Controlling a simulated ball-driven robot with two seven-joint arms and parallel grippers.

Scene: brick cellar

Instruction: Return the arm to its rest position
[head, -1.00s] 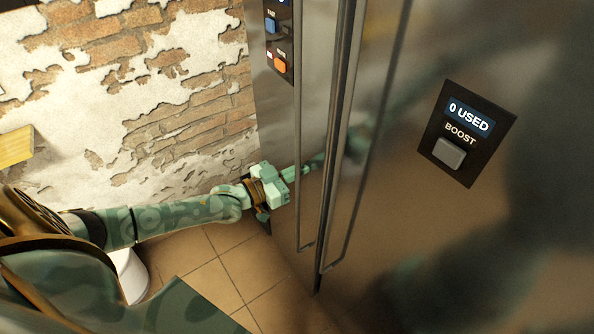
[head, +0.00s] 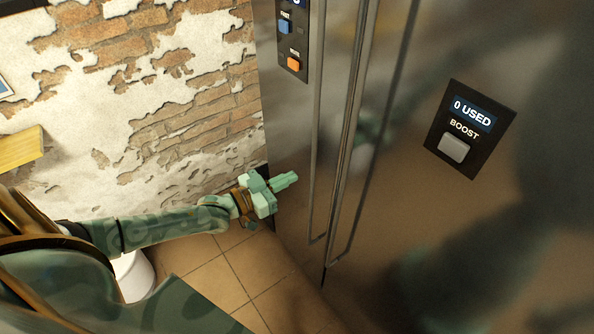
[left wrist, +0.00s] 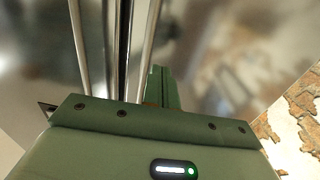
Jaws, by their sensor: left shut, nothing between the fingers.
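My left arm (head: 160,228) comes in from the left, low in front of a steel double-door cabinet. My left gripper (head: 290,179) is shut and empty, its fingers pointing right at the steel front, left of the door handles. In the left wrist view the closed green fingers (left wrist: 158,88) show in front of the steel doors. I cannot tell from the head view how small the gap to the steel is. My right gripper is not in view.
The steel cabinet (head: 415,215) has two long vertical handles (head: 345,150), a dark panel with blue and orange buttons (head: 291,42), and a BOOST panel reading "0 USED" (head: 470,128). A peeling brick wall (head: 130,130) stands behind. A yellow ledge (head: 20,147) is at left. Tiled floor (head: 235,275) lies below.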

